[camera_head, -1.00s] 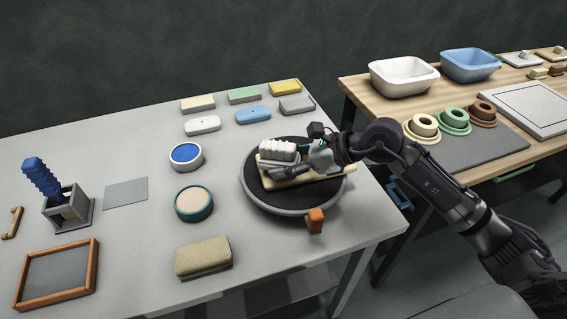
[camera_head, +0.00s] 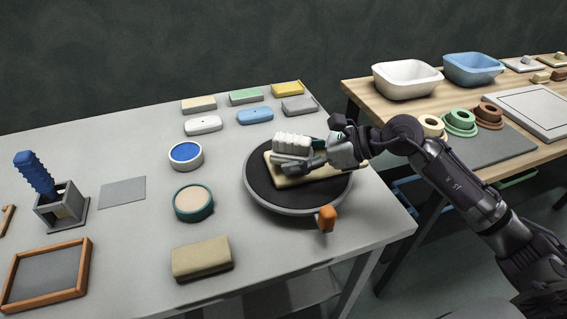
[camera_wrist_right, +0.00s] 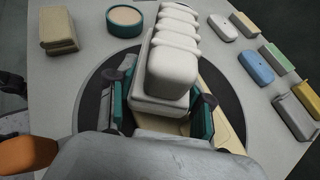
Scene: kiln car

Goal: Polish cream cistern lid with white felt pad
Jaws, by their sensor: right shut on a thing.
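My right gripper (camera_head: 294,165) is shut on a white felt pad (camera_head: 293,142) with a ribbed white top. In the right wrist view the gripper's two fingers (camera_wrist_right: 160,108) lie on either side of the pad (camera_wrist_right: 172,65). The pad is over the cream cistern lid (camera_head: 290,182), which lies flat on a round black turntable (camera_head: 262,194). The pad and fingers hide part of the lid, and the pad's underside is hidden, so I cannot tell whether it touches. The lid also shows beside the pad in the wrist view (camera_wrist_right: 226,118). My left gripper is not in view.
An orange knob (camera_head: 327,218) sticks out at the turntable's front. A beige block (camera_head: 202,258), a teal-rimmed round tin (camera_head: 194,202) and a blue-centred round dish (camera_head: 186,155) stand to the left. Several coloured blocks line the back, including a light blue one (camera_head: 255,116).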

